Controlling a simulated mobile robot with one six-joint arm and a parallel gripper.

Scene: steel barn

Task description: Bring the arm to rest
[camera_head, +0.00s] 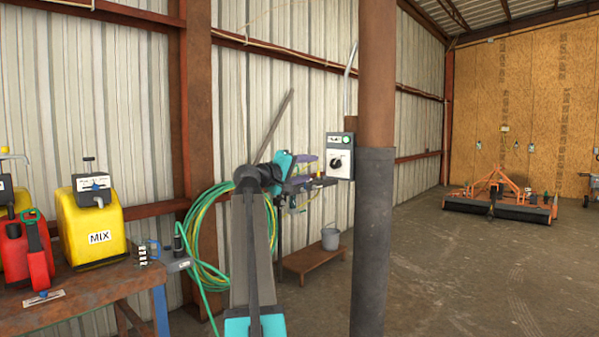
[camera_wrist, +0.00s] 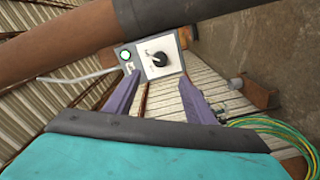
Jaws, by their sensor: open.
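My gripper (camera_head: 318,170) is open, with its two purple fingers spread and nothing visible held between them. It sits at mid-picture in the head view, just left of a grey control box on the brown post. In the wrist view my gripper (camera_wrist: 158,78) points toward the box (camera_wrist: 148,71), which shows between and beyond the fingertips. The box (camera_head: 334,168) has a lit green button and a black rotary knob on a white panel. I cannot tell how wide the gap between fingers and box is. My arm reaches forward from the bottom centre.
The brown post (camera_head: 375,80) with its dark lower sleeve stands close to my gripper. A workbench (camera_head: 105,290) at left holds a yellow MIX can (camera_head: 88,230) and a red can (camera_head: 15,255). A green hose (camera_head: 195,240) hangs behind my arm.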

